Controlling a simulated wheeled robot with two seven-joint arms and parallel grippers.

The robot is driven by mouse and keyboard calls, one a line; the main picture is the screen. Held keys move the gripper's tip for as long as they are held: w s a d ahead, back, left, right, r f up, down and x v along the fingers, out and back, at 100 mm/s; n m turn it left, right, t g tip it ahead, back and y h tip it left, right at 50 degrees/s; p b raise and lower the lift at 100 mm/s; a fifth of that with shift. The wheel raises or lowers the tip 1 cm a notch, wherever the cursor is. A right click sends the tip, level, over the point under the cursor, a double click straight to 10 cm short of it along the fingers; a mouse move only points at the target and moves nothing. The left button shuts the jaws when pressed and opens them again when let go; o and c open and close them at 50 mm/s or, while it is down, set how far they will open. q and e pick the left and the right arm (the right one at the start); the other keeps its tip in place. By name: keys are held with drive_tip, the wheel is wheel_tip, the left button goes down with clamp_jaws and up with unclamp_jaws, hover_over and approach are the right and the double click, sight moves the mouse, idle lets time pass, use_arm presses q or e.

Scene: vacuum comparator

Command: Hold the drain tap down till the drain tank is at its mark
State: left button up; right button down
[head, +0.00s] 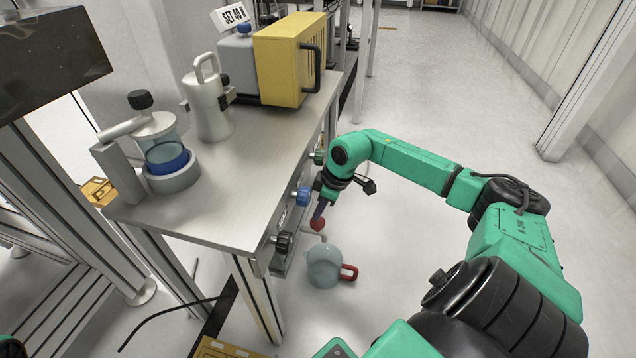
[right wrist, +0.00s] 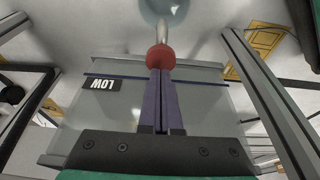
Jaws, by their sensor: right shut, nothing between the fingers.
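The red knob (head: 318,223) of a tap sits at the front of the steel bench, with a metal spout (head: 314,236) beside it. A round glass vessel (head: 323,267) with a red handle (head: 349,272) is just below. My right gripper (head: 319,211) points down with its fingertips at the red knob; its purple fingers are shut with nothing between them. In the right wrist view the fingertips (right wrist: 160,72) meet the red knob (right wrist: 160,57), and the glass vessel (right wrist: 164,10) is cut off at the top. I cannot make out the vessel's mark or level. My left gripper is out of view.
Blue (head: 302,196), green (head: 319,157) and black (head: 284,242) knobs line the bench front. A LOW label (right wrist: 100,84) shows upside down on a grey panel. A steel canister (head: 209,105) and yellow box (head: 283,60) stand on the bench top (head: 235,180).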

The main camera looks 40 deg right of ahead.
sight(318, 226)
idle(0.5)
drive_tip(key=shift+f+b, duration=0.4)
drive_tip(key=shift+f, duration=0.7)
idle(1.1)
